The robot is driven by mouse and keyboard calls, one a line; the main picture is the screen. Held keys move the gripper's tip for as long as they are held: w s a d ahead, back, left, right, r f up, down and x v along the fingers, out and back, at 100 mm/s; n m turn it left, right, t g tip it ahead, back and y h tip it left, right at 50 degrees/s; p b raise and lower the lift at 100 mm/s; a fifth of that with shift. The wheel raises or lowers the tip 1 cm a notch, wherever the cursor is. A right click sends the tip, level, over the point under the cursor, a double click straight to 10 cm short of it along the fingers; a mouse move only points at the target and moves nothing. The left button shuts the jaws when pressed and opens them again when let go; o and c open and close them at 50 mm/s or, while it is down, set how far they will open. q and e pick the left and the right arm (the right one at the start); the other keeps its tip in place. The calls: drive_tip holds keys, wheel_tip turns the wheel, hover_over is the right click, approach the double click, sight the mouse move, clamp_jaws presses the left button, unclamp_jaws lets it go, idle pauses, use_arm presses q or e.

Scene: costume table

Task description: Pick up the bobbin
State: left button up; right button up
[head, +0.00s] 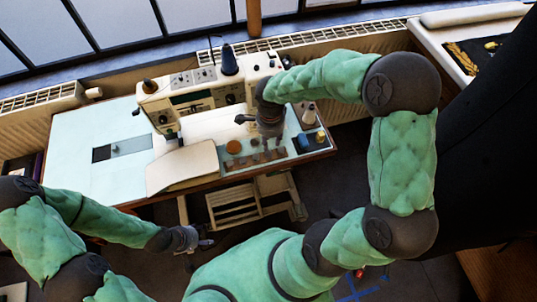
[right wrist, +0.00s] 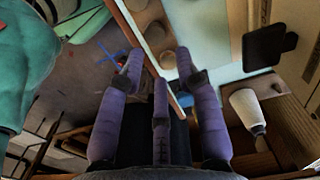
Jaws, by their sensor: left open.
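I cannot tell for sure which small thing is the bobbin. A blue spool-like thing (head: 303,141) stands in a tray at the right end of the sewing table (head: 80,190). A white cone of thread (head: 309,117) stands behind it and also shows in the right wrist view (right wrist: 246,106). My right gripper (head: 268,148) hangs over the table's right part, beside the sewing machine. My left gripper (head: 196,243) is open and empty in front of the table's front edge.
The cream sewing machine (head: 205,97) stands behind, with a dark thread cone (head: 229,61) on top. A reddish-brown disc (head: 233,146) and a brown holder lie near my right gripper. The table's left part is mostly clear.

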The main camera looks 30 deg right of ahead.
sight(270, 151)
drive_tip(key=shift+s+a+f+b, duration=0.1)
drive_tip(key=shift+f+b, duration=0.55)
drive_tip(key=shift+f, duration=0.95)
drive_tip(key=shift+a+f+b, duration=0.1)
drive_tip(key=shift+f+b, duration=0.5)
drive_tip(key=shift+f, duration=0.95)
drive_tip(key=shift+c, duration=0.3)
drive_tip(key=c, duration=0.5)
drive_tip(key=shift+o, duration=0.2)
